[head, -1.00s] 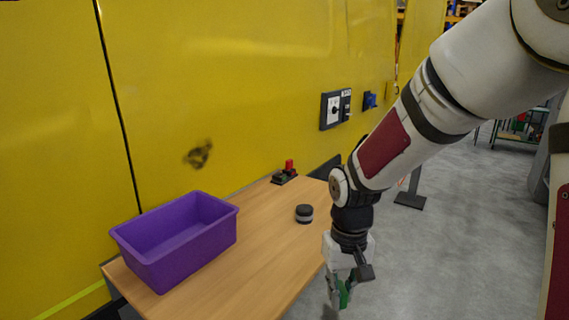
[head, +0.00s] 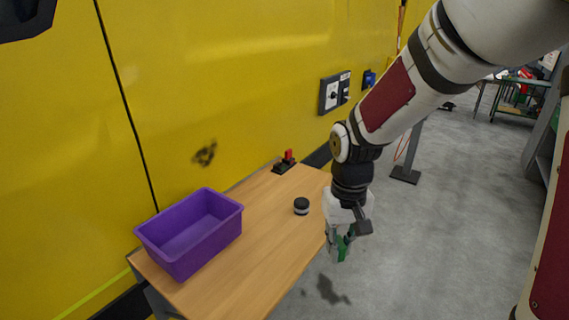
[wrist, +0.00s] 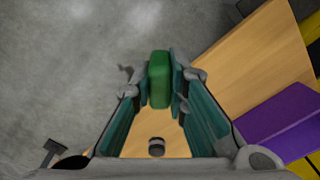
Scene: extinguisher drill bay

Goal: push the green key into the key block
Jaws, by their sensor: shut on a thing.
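My gripper (head: 340,242) hangs pointing down beyond the right edge of the wooden table, over the grey floor. It is shut on the green key (head: 342,250), which shows low between its fingers. In the wrist view the key (wrist: 159,78) is a green block at the fingertips, against the right finger; its lower end is hard to make out. A dark-framed panel (head: 334,93) with a pale face and a round dark spot is on the yellow wall, well apart from the gripper. I cannot tell for sure whether it is the key block.
The wooden table (head: 250,245) bears a purple bin (head: 190,250), a black-and-white round piece (head: 301,206) and a red piece on a black base (head: 285,162). A blue fitting (head: 369,79) is on the wall right of the panel. Floor on the right is clear near me.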

